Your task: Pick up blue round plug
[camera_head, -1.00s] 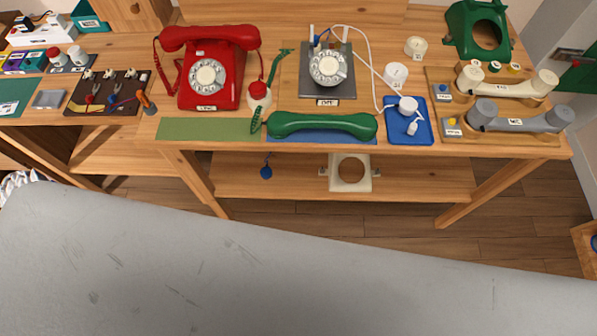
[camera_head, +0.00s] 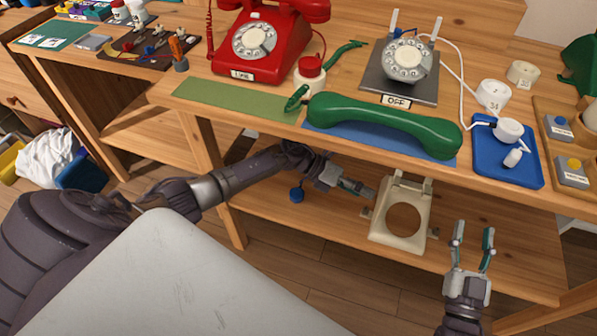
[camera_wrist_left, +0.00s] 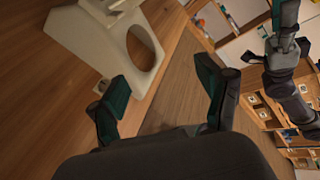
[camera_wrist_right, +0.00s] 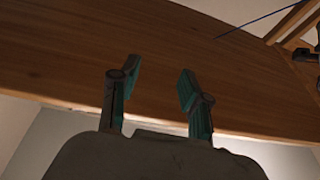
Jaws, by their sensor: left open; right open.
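The blue round plug (camera_head: 297,194) hangs below the table top in the head view, over the lower shelf, just under my left forearm. Its cord is mostly hidden by that arm. My left gripper (camera_head: 359,189) is open and empty, to the right of the plug and near a cream phone housing. It also shows open in the left wrist view (camera_wrist_left: 163,87). My right gripper (camera_head: 473,240) is open and empty, farther right in front of the table. In the right wrist view (camera_wrist_right: 158,80) its fingers face a wooden surface. Neither wrist view clearly shows the plug.
The cream housing (camera_head: 385,228) stands on the lower shelf (camera_head: 330,226). A green handset (camera_head: 385,127) lies along the table's front edge above my left gripper. A red phone (camera_head: 270,42), a dial unit (camera_head: 404,61) and a blue tray (camera_head: 490,165) are on top.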

